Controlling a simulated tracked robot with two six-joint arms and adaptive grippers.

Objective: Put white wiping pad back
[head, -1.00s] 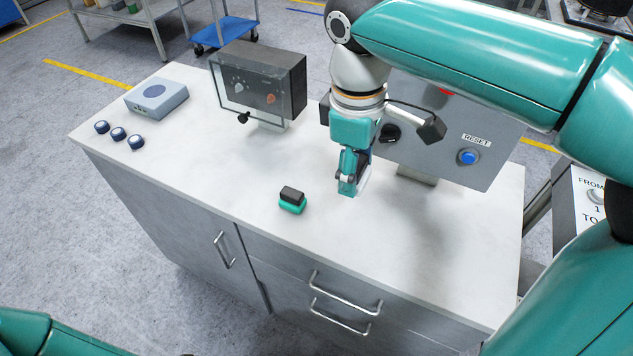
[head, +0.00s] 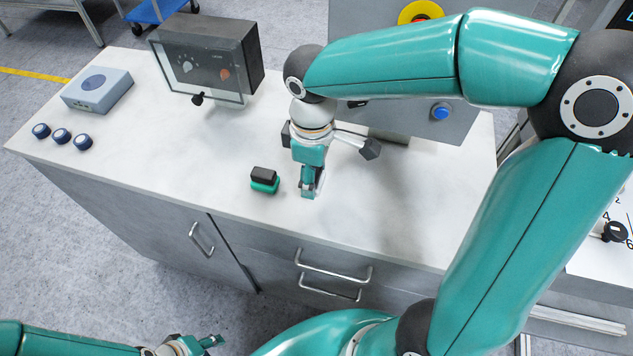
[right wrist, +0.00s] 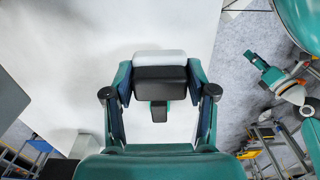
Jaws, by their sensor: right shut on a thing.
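My right gripper (head: 309,192) is shut on the white wiping pad, pointing down over the white worktop (head: 215,150). In the right wrist view the pad (right wrist: 158,57) shows as a white block with a black grip between the two fingers (right wrist: 160,85). In the head view the fingers mostly hide it. I cannot tell whether it touches the worktop. A green pad with a black top (head: 264,180) sits on the worktop just left of the right gripper. My left gripper (head: 205,344) is at the bottom edge of the head view, away from the worktop; its opening is unclear.
A dark box with a clear front (head: 205,65) stands at the back. A grey-blue box (head: 97,91) and three dark round knobs (head: 61,136) are at the left. A grey panel with a blue button (head: 440,112) stands behind my right arm. The worktop's front middle is clear.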

